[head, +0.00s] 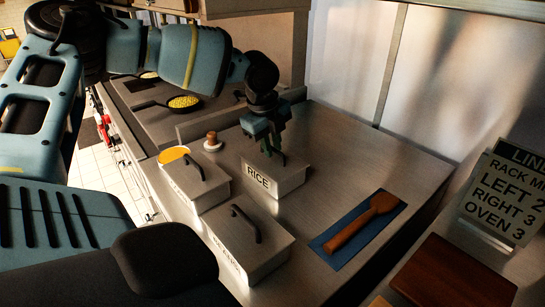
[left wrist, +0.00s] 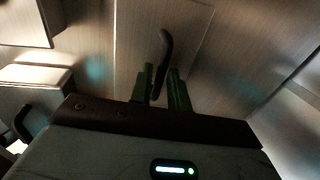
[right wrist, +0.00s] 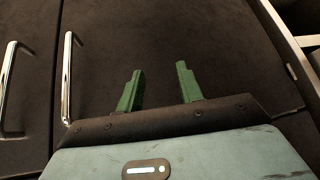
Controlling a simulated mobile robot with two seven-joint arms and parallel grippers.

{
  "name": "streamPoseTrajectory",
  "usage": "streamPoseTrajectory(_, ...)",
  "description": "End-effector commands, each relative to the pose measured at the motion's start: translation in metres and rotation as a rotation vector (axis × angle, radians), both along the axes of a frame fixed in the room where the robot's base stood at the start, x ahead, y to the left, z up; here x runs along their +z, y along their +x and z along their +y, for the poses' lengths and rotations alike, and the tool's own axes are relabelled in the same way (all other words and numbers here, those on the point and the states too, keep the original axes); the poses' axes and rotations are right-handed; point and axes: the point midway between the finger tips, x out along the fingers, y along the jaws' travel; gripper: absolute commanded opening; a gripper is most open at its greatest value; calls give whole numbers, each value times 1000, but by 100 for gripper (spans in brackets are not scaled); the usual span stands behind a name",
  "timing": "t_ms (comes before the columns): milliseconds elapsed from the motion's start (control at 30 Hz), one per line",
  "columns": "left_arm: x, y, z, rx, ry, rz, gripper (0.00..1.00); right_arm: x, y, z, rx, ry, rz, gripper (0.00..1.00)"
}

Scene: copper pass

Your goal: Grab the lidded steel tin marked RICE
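The lidded steel tin marked RICE (head: 284,184) stands on the steel counter, with a dark loop handle on its lid. My left gripper (head: 266,148) is above the tin, pointing down. In the left wrist view, its green fingers (left wrist: 161,88) sit close on either side of the dark handle (left wrist: 165,45) and look shut on it. The tin's lid (left wrist: 190,25) shows around them. My right gripper (right wrist: 158,88) is open and empty, in front of dark cabinet doors with metal bar handles.
A wooden scoop (head: 350,233) lies on a blue mat (head: 335,253) at right. A small knobbed object (head: 212,142) stands behind.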

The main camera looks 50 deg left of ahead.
Motion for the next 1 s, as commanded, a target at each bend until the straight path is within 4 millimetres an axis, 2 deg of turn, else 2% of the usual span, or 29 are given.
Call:
streamPoseTrajectory(33, 0, 0, 0, 0, 0, 0, 11, 0, 0, 0, 0, 0, 0, 36)
streamPoseTrajectory(100, 0, 0, 0, 0, 0, 0, 2, 0, 0, 0, 0, 0, 0, 36)
streamPoseTrajectory(133, 0, 0, 0, 0, 0, -1, 0, 0, 0, 0, 0, 0, 0, 36)
streamPoseTrajectory(1000, 1, 0, 0, 1, -1, -2, 0, 0, -1, 0, 1, -1, 2, 36)
